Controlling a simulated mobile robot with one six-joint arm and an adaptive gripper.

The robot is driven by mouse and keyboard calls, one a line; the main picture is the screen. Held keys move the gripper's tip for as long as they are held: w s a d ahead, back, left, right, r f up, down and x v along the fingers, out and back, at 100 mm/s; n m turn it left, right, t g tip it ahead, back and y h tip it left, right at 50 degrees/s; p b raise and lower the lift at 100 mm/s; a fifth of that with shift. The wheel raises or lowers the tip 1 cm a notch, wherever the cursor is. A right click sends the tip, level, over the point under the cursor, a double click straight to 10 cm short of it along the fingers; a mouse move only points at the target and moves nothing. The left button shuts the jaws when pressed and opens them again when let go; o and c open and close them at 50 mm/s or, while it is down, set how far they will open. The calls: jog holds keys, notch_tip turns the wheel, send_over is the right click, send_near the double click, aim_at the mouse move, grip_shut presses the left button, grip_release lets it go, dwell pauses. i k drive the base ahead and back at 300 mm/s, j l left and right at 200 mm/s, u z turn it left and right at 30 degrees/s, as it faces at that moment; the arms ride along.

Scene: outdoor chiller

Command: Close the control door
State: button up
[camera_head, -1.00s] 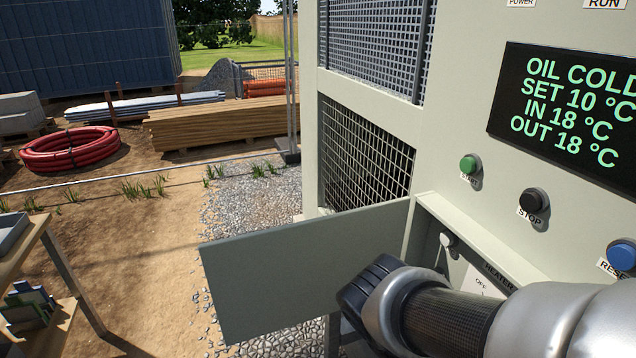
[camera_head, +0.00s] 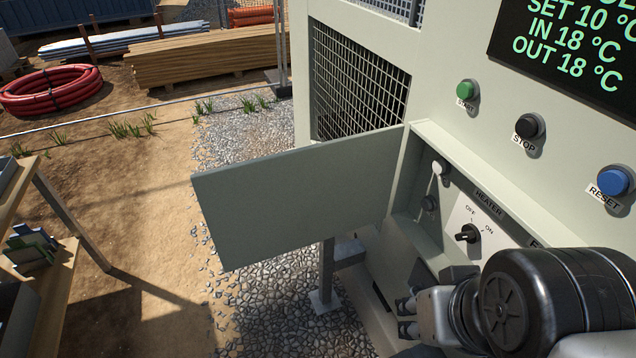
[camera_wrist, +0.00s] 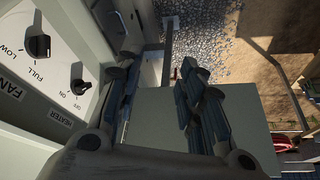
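The control door (camera_head: 295,195) is a flat grey-green panel. It stands wide open, swung out to the left from the left edge of the control recess (camera_head: 445,215). My gripper (camera_head: 406,317) is low in front of the recess, to the right of the door's lower part. In the wrist view its two dark fingers (camera_wrist: 158,65) are apart with nothing held between them. The door (camera_wrist: 245,115) shows there behind and to the right of the fingers. I cannot tell whether a finger touches it. Inside the recess, the heater knob (camera_head: 467,233) is exposed.
Start (camera_head: 467,92), stop (camera_head: 528,125) and reset (camera_head: 615,181) buttons sit above the recess, below a display (camera_head: 570,50). A wooden table (camera_head: 65,240) stands at the left. Gravel and bare soil lie open between it and the door.

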aim_at(260, 209)
jog(key=i+j+z, duration=0.1)
jog(key=j+z, duration=0.7)
jog(key=z, duration=0.2)
jog(key=j+z, duration=0.45)
jog(key=k+j+z, duration=0.2)
jog(key=z, duration=0.3)
jog(key=k+j, duration=0.1)
jog(key=j, duration=0.3)
jog(key=k+j+z, duration=0.1)
jog(key=j, duration=0.3)
jog(key=k+j, duration=0.1)
jog(key=j, duration=0.3)
jog(key=k+j+z, duration=0.15)
jog(key=j, duration=0.25)
jog(key=k+j, duration=0.15)
jog(key=j, duration=0.2)
jog(key=k, duration=0.1)
jog(key=k+l+u, duration=0.1)
jog(key=u, duration=0.15)
jog(key=k+l+u, duration=0.15)
jog(key=l+u, duration=0.15)
